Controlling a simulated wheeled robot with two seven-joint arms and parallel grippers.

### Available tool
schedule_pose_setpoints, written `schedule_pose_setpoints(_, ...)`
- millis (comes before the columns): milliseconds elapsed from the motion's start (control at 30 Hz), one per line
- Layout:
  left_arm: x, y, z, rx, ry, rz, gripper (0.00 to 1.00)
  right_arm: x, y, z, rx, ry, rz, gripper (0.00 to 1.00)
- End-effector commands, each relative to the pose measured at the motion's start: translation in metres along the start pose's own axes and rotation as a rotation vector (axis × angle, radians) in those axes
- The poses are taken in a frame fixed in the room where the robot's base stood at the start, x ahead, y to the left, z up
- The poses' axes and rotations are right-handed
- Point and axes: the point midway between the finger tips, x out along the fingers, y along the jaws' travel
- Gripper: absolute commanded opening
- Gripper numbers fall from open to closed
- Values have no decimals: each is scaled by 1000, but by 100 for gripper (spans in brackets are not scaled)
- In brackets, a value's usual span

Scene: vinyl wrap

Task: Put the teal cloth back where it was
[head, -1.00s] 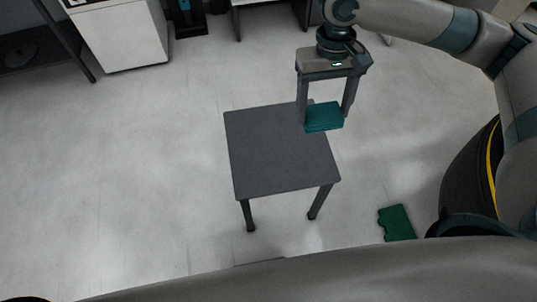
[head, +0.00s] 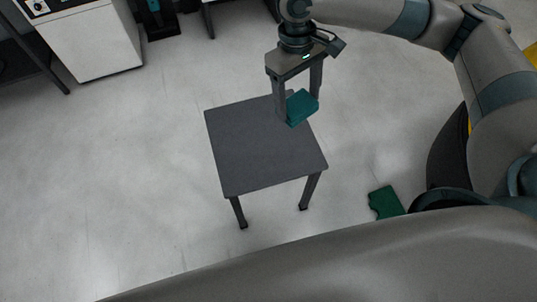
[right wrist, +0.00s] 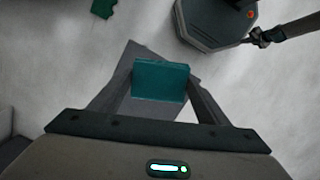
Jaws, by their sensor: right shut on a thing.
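The teal cloth (head: 301,107) is a folded block held between the fingers of my right gripper (head: 298,104). It is over the right back edge of a small dark grey table (head: 250,150); the exact height above the top is hard to tell. In the right wrist view the cloth (right wrist: 160,81) fills the space between the two fingers, with the grey table top behind it. My right gripper is shut on the cloth.
The table top is otherwise bare. A green piece (head: 386,202) lies on the floor right of the table, close to my base. A white cabinet (head: 92,42) stands at the back left.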

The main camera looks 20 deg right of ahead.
Motion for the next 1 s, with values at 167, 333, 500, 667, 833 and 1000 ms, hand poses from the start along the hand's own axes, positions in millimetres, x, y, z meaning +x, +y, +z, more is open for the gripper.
schedule_pose_setpoints(167,12,1,-21,-3,34,1,0,32,5,-14,-285,-2,43,49)
schedule_pose_setpoints(333,17,3,-42,-5,64,3,0,57,12,-27,-565,-2,84,49)
schedule_pose_setpoints(500,22,4,-61,-7,94,4,0,82,20,-38,-841,-1,126,49)
schedule_pose_setpoints(667,25,5,-79,-9,122,5,0,106,28,-47,-1098,-2,165,49)
schedule_pose_setpoints(833,28,6,-96,-11,149,7,0,131,37,-56,-1366,0,206,49)
schedule_pose_setpoints(1000,29,7,-113,-13,177,8,0,156,47,-63,-1630,-1,245,49)
